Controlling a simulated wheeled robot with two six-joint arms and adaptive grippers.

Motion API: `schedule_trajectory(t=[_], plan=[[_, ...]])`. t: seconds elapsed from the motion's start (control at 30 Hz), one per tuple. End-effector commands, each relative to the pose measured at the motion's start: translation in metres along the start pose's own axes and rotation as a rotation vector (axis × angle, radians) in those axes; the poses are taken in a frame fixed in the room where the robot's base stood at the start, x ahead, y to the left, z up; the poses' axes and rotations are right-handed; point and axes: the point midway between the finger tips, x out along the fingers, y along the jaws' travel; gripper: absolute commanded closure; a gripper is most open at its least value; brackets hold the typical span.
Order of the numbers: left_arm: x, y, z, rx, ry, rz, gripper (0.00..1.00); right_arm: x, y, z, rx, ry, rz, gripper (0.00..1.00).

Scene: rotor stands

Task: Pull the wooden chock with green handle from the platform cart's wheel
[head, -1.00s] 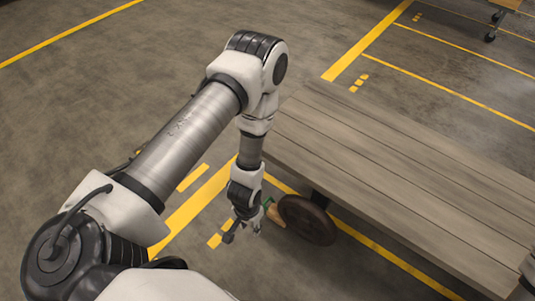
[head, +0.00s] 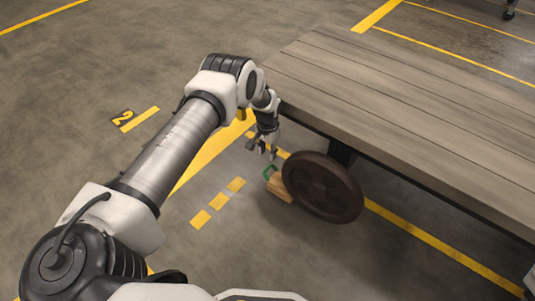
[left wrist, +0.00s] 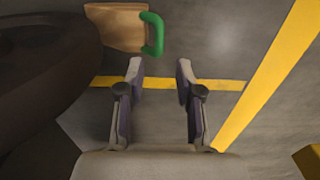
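The wooden chock (head: 281,188) sits on the floor against the left side of the platform cart's dark wheel (head: 322,188). Its green handle (head: 268,172) faces away from the wheel. In the left wrist view the chock (left wrist: 117,27) and its green handle (left wrist: 153,34) lie at the top, beyond my fingertips, with the dark wheel (left wrist: 40,60) at left. My left gripper (head: 263,149) is open and empty, just beyond and above the handle, apart from it. Its two fingers (left wrist: 160,68) show spread in the left wrist view. My right gripper is not in view.
The cart's plank deck (head: 400,95) overhangs the wheel and fills the right side, close to my left arm. Yellow lines (head: 218,200) mark the grey floor. The floor left of the chock is clear.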

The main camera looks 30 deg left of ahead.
Motion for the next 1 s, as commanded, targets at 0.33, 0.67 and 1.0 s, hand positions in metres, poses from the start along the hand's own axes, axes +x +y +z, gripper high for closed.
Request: schedule_trajectory(t=[0.33,0.67,1.0], plan=[[0.069,0.0,0.0,0.0,0.0,0.0,0.65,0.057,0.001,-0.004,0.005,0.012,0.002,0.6],[0.088,0.001,0.0,0.0,0.001,0.0,0.65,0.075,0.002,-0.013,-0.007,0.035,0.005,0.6],[0.087,0.001,0.0,0.0,0.001,0.0,1.0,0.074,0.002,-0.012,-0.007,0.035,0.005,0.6]])
